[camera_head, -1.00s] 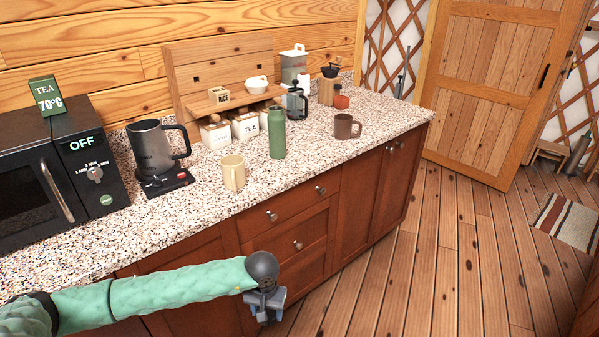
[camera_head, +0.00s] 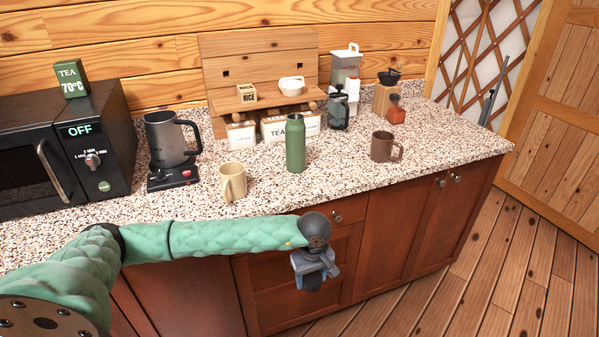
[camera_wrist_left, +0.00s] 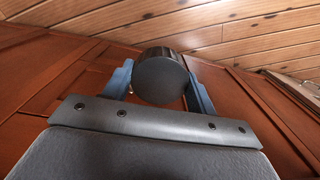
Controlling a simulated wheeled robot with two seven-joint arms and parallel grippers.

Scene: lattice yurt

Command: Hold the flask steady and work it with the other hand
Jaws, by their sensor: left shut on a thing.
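The green flask (camera_head: 295,146) stands upright on the speckled counter, between the cream mug and the brown mug. No gripper touches it. My left gripper (camera_head: 316,279) hangs in front of the cabinet fronts, below the counter top and apart from the flask. In the left wrist view its two blue-grey fingers are shut on a dark, round, cap-like thing (camera_wrist_left: 160,77). Whether this is the flask's lid I cannot tell. In the head view the held thing is mostly lost against the dark gripper. My right gripper is not in view.
A cream mug (camera_head: 232,182) and a brown mug (camera_head: 384,147) flank the flask. A dark kettle (camera_head: 168,140) and a microwave (camera_head: 50,155) stand left. A wooden shelf (camera_head: 262,105), canisters and a French press (camera_head: 339,111) stand behind. The counter's front edge (camera_head: 330,192) lies above my left gripper.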

